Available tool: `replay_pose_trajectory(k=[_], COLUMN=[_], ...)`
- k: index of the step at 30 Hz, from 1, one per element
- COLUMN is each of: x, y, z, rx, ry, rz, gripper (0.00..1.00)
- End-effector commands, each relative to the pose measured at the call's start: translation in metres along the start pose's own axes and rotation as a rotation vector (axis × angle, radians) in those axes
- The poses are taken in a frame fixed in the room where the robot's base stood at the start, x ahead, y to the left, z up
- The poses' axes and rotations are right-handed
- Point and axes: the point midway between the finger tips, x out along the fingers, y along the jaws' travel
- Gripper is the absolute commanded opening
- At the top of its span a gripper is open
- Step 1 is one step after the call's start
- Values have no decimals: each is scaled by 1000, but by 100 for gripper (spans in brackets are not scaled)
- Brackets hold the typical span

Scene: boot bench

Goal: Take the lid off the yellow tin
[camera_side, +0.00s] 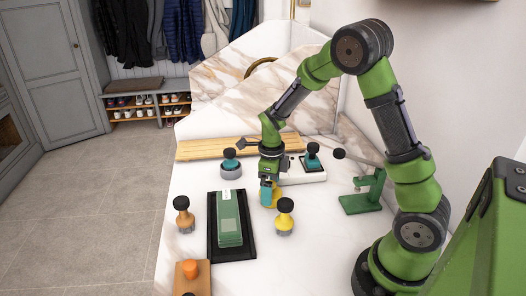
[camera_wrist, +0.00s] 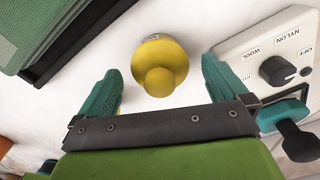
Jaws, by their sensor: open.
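The yellow tin (camera_wrist: 152,48) shows from above in the wrist view, with a round yellow knob (camera_wrist: 160,81) on its lid and part of a label at its far rim. My gripper (camera_wrist: 162,70) is open, with one teal finger on each side of the tin and visible gaps between. In the side view my gripper (camera_side: 267,194) points down in front of the tin (camera_side: 277,196) and hides part of it. The lid appears to be on the tin. I cannot tell how high the fingertips are above the bench.
A yellow-based piece with a dark knob (camera_side: 285,216) stands close in front. A green stack (camera_side: 229,215) lies on a black tray (camera_side: 240,254) to the left. A white dial box (camera_wrist: 254,50) is close on the right, with a teal piece (camera_side: 312,156) by it. A green stand (camera_side: 363,192) is further right.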

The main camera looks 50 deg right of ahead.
Motion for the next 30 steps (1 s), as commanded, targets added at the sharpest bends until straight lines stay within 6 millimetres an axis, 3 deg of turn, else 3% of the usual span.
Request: replay_pose_trajectory(k=[7, 18, 26, 30], x=[2, 2, 1, -13], y=[0, 0, 0, 0], z=[0, 0, 0, 1], rx=[-1, -1, -1, -3], ry=[-1, -1, -1, -4], rz=[0, 0, -1, -3], gripper=[100, 43, 42, 42])
